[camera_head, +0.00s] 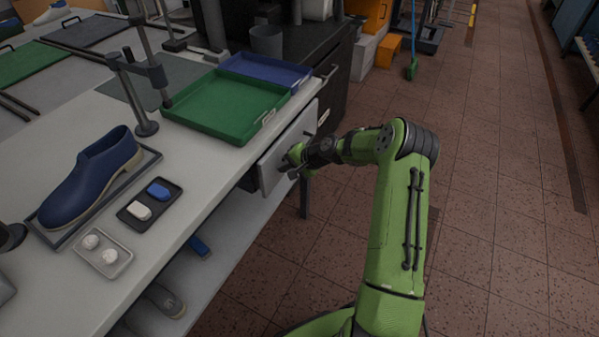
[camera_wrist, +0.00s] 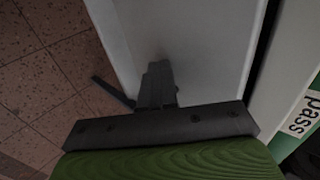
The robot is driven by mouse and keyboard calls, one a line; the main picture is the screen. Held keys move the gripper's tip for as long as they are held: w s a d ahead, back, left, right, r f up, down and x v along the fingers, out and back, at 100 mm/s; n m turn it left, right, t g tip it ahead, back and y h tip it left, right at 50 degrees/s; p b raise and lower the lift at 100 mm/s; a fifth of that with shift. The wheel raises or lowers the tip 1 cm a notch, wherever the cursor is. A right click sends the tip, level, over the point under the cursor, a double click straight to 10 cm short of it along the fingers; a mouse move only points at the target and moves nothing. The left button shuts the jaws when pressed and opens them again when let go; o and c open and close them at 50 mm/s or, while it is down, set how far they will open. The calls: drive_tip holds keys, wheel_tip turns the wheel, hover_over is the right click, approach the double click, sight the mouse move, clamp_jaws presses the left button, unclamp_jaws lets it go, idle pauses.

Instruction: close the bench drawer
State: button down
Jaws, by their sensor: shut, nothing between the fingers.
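The bench drawer (camera_head: 288,150) has a light grey front and sits under the edge of the bench (camera_head: 205,185). Its front stands a little out from the bench, with a dark gap behind it at the left. My gripper (camera_head: 288,162) is at the drawer front, near its lower middle. In the wrist view my gripper (camera_wrist: 158,82) is shut and empty, with its fingertips at the pale drawer front (camera_wrist: 195,45). I cannot tell whether they touch it. The drawer's inside is hidden.
A green tray (camera_head: 225,132) and a blue tray (camera_head: 270,72) lie on the bench above the drawer. A blue shoe (camera_head: 90,185) and small dishes stand nearer. The tiled floor (camera_head: 500,200) to the right is clear. A dark cabinet (camera_head: 335,85) stands beyond.

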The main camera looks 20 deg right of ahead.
sight(277, 163)
drive_tip(key=shift+w+a, duration=0.7)
drive_tip(key=shift+w, duration=0.25)
drive_tip(key=shift+w+a+r, duration=0.1)
drive_tip(key=shift+a, duration=0.05)
drive_tip(key=shift+w+a+r, duration=0.1)
